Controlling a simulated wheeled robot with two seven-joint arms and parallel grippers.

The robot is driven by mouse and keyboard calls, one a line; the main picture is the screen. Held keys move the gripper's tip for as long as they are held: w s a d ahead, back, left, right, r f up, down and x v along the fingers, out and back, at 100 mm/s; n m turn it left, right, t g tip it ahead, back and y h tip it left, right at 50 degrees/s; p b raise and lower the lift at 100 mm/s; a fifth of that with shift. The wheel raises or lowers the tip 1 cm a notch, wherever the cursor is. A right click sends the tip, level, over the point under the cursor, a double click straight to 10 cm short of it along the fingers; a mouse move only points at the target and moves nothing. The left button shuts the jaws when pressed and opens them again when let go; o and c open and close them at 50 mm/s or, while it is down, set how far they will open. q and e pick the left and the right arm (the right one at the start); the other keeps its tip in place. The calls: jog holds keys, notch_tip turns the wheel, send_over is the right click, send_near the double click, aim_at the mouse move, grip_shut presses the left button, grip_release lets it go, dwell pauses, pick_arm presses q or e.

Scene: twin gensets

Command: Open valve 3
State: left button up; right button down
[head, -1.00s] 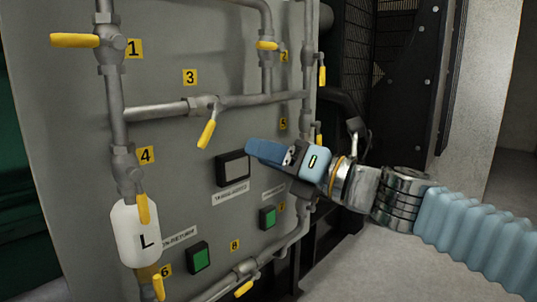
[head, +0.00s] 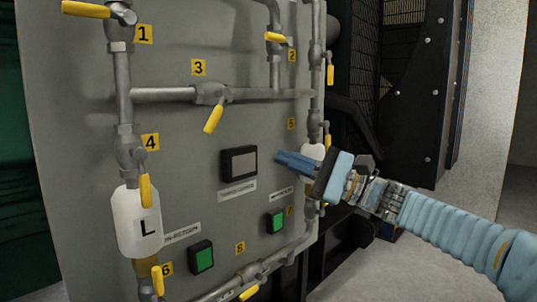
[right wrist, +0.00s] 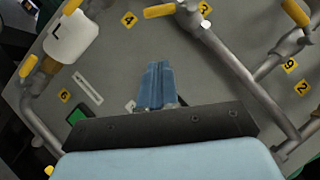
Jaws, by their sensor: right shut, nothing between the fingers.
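Valve 3 (head: 211,94) sits on a horizontal grey pipe on the panel, below the yellow label 3 (head: 198,67). Its yellow handle (head: 213,118) hangs down and slightly left, across the pipe. In the right wrist view the handle (right wrist: 159,11) shows at the top edge, beside label 3 (right wrist: 205,7). My right gripper (head: 281,159) is shut and empty, its blue fingers pointing left towards the panel. In the head view it is to the right of and below the handle, apart from it. The shut fingers (right wrist: 158,70) also show in the right wrist view. My left gripper is out of view.
A grey square button (head: 239,163) is left of my fingers; green buttons (head: 202,257) sit lower. Valve 4 (head: 130,152), a white tank marked L (head: 139,222) and valve 1 (head: 119,32) line the left pipe. A vertical pipe runs behind my right gripper.

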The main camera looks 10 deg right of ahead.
aim_at(217, 112)
jog(key=s+r+p+x, duration=0.1)
jog(key=s+p+x, duration=0.1)
jog(key=x, duration=0.9)
jog(key=shift+a+r, duration=0.25)
jog(key=shift+a, duration=0.3)
jog(key=shift+s, duration=0.1)
jog(key=shift+s+a+m+t+b, duration=0.15)
jog(key=shift+m+t+b, duration=0.25)
jog(key=shift+m+b, duration=0.15)
